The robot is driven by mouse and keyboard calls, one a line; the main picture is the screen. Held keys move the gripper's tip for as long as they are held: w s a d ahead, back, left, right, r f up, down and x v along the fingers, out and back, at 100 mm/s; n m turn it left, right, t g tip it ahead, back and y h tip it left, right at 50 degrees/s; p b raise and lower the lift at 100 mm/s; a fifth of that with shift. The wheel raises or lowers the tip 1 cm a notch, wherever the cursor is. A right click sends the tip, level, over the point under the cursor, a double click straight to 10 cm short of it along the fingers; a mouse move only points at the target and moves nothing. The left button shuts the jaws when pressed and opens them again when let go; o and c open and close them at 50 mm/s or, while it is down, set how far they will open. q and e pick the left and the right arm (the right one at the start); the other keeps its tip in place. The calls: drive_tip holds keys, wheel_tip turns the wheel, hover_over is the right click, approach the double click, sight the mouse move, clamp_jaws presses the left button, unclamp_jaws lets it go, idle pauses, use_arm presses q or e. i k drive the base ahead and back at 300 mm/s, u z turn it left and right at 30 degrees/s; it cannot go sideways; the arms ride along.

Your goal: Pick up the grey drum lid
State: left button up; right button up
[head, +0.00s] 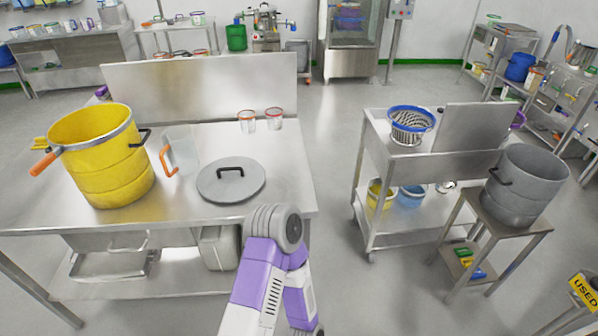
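The grey drum lid (215,186) lies flat on the steel table (290,190), near its right front part. It is a round grey disc with a dark bar handle on top, and nothing covers it. A purple and white arm of mine rises from the bottom and bends at a grey joint just in front of the lid, at the table's front edge. I cannot tell which arm it is. Neither gripper shows. A grey open drum (523,188) with a dark side handle stands on a small steel stand at the right.
A yellow drum (108,172) and a clear jug (183,146) with an orange handle stand left of the lid. Two clear beakers (247,124) (274,122) stand behind it. A steel cart (385,150) carries a blue-rimmed basket (411,122). Floor shows between table and cart.

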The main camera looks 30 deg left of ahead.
sight(234, 178)
drive_tip(key=z, duration=0.25)
drive_tip(key=i, duration=0.95)
drive_tip(key=u, duration=1.6)
